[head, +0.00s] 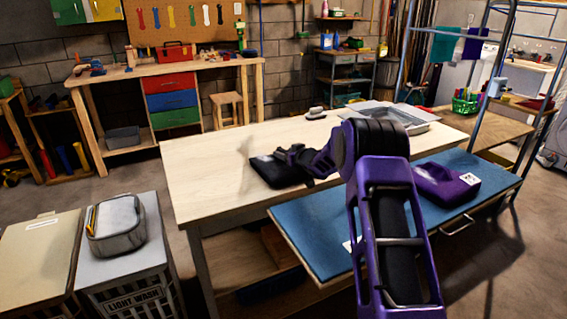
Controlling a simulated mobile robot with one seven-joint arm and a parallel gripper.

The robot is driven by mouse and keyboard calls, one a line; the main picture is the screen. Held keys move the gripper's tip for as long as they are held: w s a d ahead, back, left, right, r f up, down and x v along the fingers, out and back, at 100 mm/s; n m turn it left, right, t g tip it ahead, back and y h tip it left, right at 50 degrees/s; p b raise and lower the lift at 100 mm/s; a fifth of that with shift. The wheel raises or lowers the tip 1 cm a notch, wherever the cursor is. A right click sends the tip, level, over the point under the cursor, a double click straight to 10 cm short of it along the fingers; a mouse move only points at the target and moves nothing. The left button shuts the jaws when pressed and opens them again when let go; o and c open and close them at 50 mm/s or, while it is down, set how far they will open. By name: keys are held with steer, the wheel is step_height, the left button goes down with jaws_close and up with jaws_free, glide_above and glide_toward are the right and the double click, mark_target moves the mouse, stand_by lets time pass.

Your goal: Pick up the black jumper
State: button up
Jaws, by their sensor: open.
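The black jumper (265,168) looks like a dark folded garment lying on the pale wooden table (200,160), left of my arm. My gripper (291,158) is open, low over the jumper's right part. The dark fingers blend with the dark cloth, so I cannot tell whether they touch it. My purple arm reaches in from the lower right and hides some of the table behind it.
A purple folded garment (445,188) with a white tag lies on the blue surface (315,240) at the table's front. A grey tray (420,125) and a small iron-like object (316,113) sit at the back. A grey pouch (118,228) rests on the light-wash hamper (150,280) at left. The table's left part is clear.

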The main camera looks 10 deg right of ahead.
steer(key=shift+w, duration=0.1)
jaws_close()
stand_by(1.3)
steer(key=shift+r, duration=0.1)
